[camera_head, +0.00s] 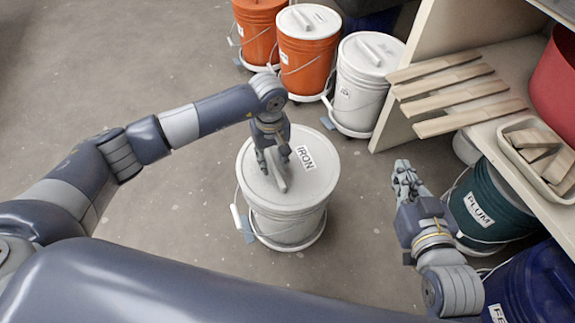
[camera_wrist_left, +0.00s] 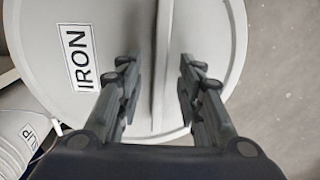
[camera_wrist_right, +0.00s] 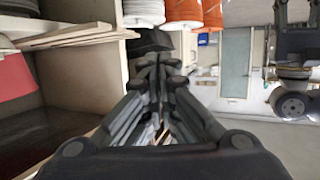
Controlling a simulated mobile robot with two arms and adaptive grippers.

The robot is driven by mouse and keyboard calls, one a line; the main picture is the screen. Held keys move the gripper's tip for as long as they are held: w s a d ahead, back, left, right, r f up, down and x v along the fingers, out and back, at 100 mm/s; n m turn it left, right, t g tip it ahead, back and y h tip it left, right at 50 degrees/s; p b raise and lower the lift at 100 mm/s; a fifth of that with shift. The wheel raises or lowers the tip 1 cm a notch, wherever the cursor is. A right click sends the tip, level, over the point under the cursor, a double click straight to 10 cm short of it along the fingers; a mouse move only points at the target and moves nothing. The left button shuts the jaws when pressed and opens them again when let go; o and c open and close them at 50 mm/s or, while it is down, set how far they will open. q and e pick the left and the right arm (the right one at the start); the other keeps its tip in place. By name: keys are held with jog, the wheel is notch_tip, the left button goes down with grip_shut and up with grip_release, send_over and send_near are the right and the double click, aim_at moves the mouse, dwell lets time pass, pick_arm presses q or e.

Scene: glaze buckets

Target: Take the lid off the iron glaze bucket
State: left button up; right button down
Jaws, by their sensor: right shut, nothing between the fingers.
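The iron glaze bucket (camera_head: 287,228) is white and stands upright on the floor in the middle of the head view. Its pale lid (camera_head: 252,173) is on it, with an IRON label and a raised ridge handle (camera_head: 277,178). My left gripper (camera_head: 273,165) is over the lid with its fingers apart, one on each side of the ridge. In the left wrist view the ridge (camera_wrist_left: 161,70) runs between the open fingers, with a gap on both sides. My right gripper (camera_head: 403,172) is shut and empty, to the right of the bucket and away from it.
Two orange buckets (camera_head: 307,62) and a white bucket (camera_head: 358,95) stand behind. At right, a shelf holds wooden slats (camera_head: 470,120) and a tray (camera_head: 512,150). A green PLUM bucket (camera_head: 487,228) and a blue bucket (camera_head: 530,290) are below. The floor at left is clear.

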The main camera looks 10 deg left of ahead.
pick_arm(q)
jog(key=shift+f, duration=0.3)
pick_arm(e)
jog(key=shift+w+a+r, duration=0.1)
jog(key=shift+r, duration=0.25)
pick_arm(q)
jog(key=shift+f+b, duration=0.2)
jog(key=shift+b, duration=0.1)
pick_arm(e)
jog(key=shift+w+a+r+t+y, duration=0.15)
jog(key=shift+r+t, duration=0.2)
jog(key=shift+r, duration=0.2)
jog(key=shift+w+a+r+t+y, duration=0.1)
jog(key=shift+w+r+t, duration=0.1)
jog(key=shift+r+t, duration=0.25)
jog(key=shift+w+a+r+t+y, duration=0.15)
jog(key=shift+r+t, duration=0.15)
jog(key=shift+r, duration=0.3)
pick_arm(q)
jog(key=shift+c, duration=0.3)
grip_shut()
